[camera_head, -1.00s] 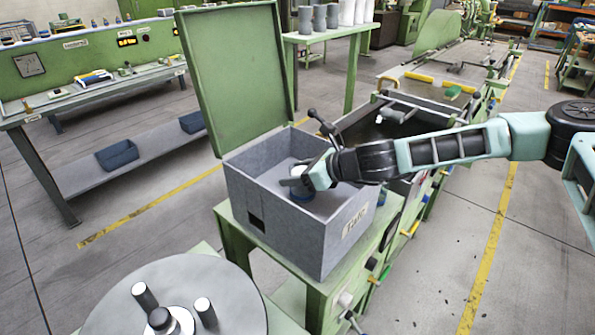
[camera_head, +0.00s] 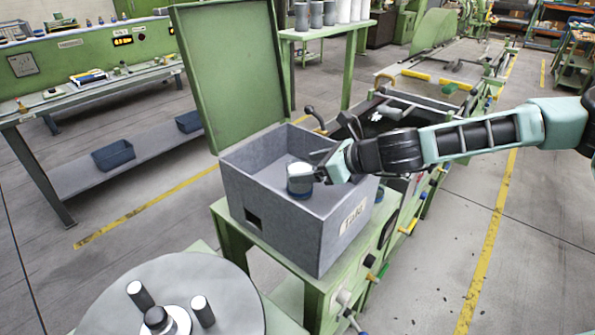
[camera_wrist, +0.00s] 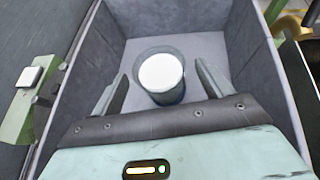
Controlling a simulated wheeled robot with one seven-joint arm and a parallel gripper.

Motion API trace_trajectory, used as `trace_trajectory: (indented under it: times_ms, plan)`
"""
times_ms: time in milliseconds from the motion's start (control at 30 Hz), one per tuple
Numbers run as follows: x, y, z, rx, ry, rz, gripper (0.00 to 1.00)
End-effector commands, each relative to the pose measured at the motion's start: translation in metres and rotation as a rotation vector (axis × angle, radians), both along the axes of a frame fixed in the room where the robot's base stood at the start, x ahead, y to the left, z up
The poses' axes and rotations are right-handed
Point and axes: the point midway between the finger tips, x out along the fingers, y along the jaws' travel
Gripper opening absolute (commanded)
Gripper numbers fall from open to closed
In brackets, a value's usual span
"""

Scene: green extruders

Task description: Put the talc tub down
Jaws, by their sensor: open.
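The talc tub (camera_head: 299,180) is a small white-topped tub with a dark blue lower part. It stands upright inside the grey box labelled "Talc" (camera_head: 284,228). In the wrist view the tub (camera_wrist: 163,78) sits on the box floor, between and just beyond my two spread fingers, with a gap on each side. My gripper (camera_head: 318,172) is open and reaches into the box from the right. In the wrist view the gripper (camera_wrist: 160,93) holds nothing. The lower part of the tub is partly hidden by my gripper's body.
The box's green lid (camera_head: 232,80) stands open at the back left. The box walls (camera_wrist: 262,62) rise close around my gripper. The box rests on a green stand (camera_head: 240,240). A round grey plate with upright pegs (camera_head: 225,295) is at the front left.

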Motion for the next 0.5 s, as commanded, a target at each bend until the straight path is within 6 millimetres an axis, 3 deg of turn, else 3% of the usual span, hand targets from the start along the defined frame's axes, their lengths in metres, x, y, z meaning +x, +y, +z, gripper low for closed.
trace_trajectory:
  times_ms: [233, 500]
  plan:
    - [-0.024, -0.037, 0.023, -0.002, -0.001, -0.002, 0.79]
    - [-0.035, -0.052, 0.034, 0.0, 0.002, 0.0, 0.79]
